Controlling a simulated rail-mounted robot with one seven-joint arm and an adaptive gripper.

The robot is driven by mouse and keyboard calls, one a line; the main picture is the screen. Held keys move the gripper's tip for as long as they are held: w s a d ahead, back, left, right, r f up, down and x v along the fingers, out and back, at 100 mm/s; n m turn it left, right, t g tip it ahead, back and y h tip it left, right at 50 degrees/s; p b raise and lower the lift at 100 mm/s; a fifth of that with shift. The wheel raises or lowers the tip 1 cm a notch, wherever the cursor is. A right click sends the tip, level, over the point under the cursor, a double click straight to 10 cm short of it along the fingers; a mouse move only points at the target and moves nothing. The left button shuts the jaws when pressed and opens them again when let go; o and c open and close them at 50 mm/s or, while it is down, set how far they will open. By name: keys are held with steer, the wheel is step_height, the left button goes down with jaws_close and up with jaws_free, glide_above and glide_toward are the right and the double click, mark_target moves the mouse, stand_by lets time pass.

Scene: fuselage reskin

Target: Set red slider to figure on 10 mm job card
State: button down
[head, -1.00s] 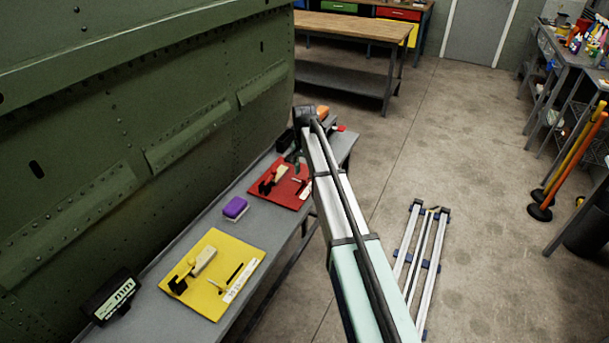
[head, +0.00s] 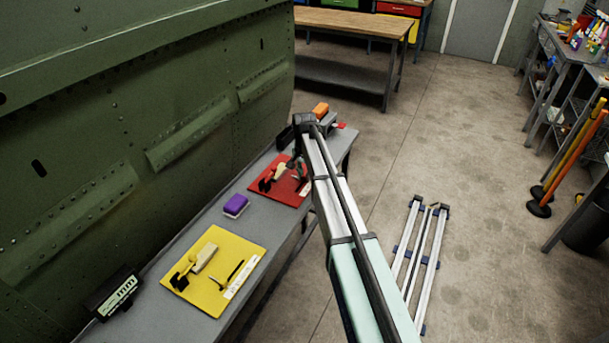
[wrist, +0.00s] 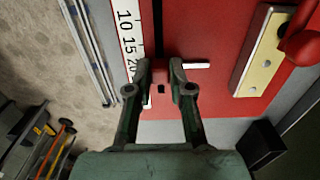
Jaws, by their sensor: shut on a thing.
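The red board (head: 286,184) lies on the grey bench, partly behind my arm in the head view. In the wrist view the red board (wrist: 207,35) carries a white scale strip (wrist: 128,35) reading 10, 15, 20 beside a dark slot (wrist: 158,25). My gripper (wrist: 161,72) is shut on the red slider (wrist: 160,76), at the slot, near or just past the 20 mark. The fingers hide part of the scale and slider, so the exact reading is unclear. A dark card holder (head: 112,295) at the bench's near left shows "mm"; its figures are too small to read.
A yellow board (head: 213,270) with similar fittings and a purple block (head: 235,205) lie on the bench. The red board's clamp with a pale block (wrist: 262,50) is at right in the wrist view. The green fuselage panel (head: 140,100) stands along the bench's left side.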

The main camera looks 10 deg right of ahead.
mark_target(298, 189)
steer(key=s+a, duration=0.1)
steer(key=s, duration=0.1)
steer(key=s+a, duration=0.2)
steer(key=shift+s+f+b, duration=0.1)
steer(key=shift+b, duration=0.3)
steer(key=c, duration=1)
jaws_free()
steer(key=shift+a, duration=0.15)
steer(key=shift+c, duration=0.2)
steer(key=shift+r, duration=0.55)
step_height(298, 189, up, 11)
